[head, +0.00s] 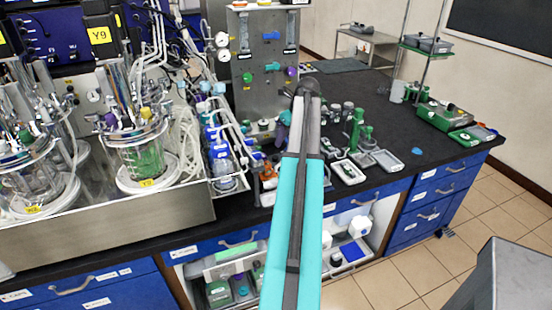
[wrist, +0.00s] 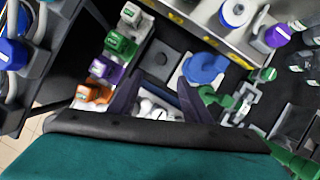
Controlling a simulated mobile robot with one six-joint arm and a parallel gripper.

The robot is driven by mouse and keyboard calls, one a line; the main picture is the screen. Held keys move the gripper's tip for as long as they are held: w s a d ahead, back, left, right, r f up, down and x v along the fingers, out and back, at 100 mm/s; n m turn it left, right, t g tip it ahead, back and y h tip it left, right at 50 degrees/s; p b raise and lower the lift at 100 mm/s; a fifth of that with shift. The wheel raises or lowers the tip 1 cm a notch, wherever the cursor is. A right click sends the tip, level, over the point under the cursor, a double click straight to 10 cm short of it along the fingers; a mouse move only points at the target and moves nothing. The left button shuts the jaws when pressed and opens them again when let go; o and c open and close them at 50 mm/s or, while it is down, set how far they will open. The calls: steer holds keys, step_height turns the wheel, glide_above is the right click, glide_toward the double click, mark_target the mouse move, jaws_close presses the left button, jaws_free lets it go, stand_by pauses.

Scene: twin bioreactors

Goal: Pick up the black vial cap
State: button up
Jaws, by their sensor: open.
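My gripper (wrist: 160,82) is open in the wrist view, with two dark fingers spread and nothing visibly held between them. A dark square piece with a round dark top (wrist: 160,59) lies just beyond the fingertips; I cannot tell whether it is the black vial cap. Small white rounded items (wrist: 157,110) show between the fingers, nearer the palm. In the head view my arm stretches over the black bench top and hides most of the gripper and the spot below it. No black vial cap is clearly distinguishable there.
Left of the fingers are green (wrist: 121,44), purple (wrist: 107,71) and orange (wrist: 95,93) capped items. A blue round piece (wrist: 205,68) lies to the right. Glass bioreactors (head: 140,150) stand left on the bench, with a grey panel (head: 262,60) behind. The bench's right part (head: 440,145) has free room.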

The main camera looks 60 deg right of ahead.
steer(key=p, duration=0.1)
glide_toward(276, 158)
steer(key=shift+x, duration=1.35)
steer(key=shift+s, duration=0.1)
steer(key=shift+d+f, duration=0.1)
steer(key=shift+p+x, duration=0.95)
steer(key=shift+x, duration=0.35)
steer(key=shift+p+x, duration=0.3)
steer(key=shift+x, duration=0.95)
steer(key=c, duration=1.1)
